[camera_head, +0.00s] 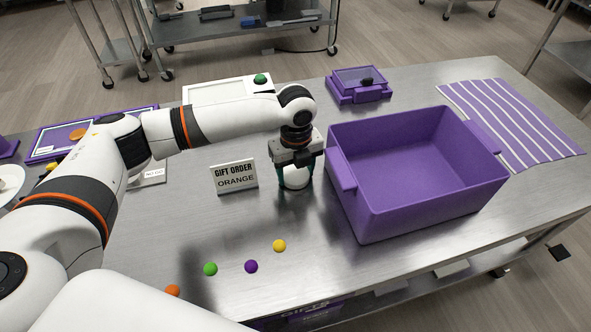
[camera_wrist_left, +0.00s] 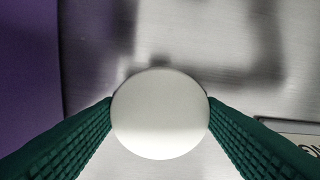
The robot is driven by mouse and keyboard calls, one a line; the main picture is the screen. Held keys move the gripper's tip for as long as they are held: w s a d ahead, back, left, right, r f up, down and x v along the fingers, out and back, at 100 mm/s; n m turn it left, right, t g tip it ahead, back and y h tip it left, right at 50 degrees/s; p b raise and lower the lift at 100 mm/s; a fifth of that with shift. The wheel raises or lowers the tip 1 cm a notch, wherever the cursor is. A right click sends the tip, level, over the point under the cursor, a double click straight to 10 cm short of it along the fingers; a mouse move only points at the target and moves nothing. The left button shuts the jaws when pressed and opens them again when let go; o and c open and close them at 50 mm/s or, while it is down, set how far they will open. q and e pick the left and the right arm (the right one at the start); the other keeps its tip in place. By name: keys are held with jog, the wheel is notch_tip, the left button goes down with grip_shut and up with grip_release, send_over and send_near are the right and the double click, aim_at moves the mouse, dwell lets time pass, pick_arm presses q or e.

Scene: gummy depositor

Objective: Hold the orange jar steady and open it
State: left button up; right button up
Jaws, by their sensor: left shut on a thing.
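A white, round-topped jar (camera_head: 296,178) stands on the metal table, between the sign and the purple bin. Its smooth white top (camera_wrist_left: 160,115) fills the middle of the left wrist view. My left gripper (camera_head: 296,183) points down from above, and its green fingers are shut on the jar from both sides. The jar's lower part is mostly hidden, and I see no orange on it. A small sign (camera_head: 235,177) reading "GIFT ORDER ORANGE" stands to the left of the jar. My right gripper is not in view.
A large empty purple bin (camera_head: 372,208) stands close right of the jar. Orange (camera_head: 172,291), green (camera_head: 210,269), purple (camera_head: 251,266) and yellow (camera_head: 279,246) balls lie in front. A purple box (camera_head: 359,97) and striped cloth (camera_head: 512,118) lie farther back. Bare table lies around the balls.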

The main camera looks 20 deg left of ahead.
aim_at(296, 175)
pick_arm(q)
jog(key=shift+f, duration=0.15)
jog(key=o, duration=1.1)
notch_tip(296, 175, up, 12)
jog(key=shift+r, duration=0.15)
jog(key=shift+s, duration=0.1)
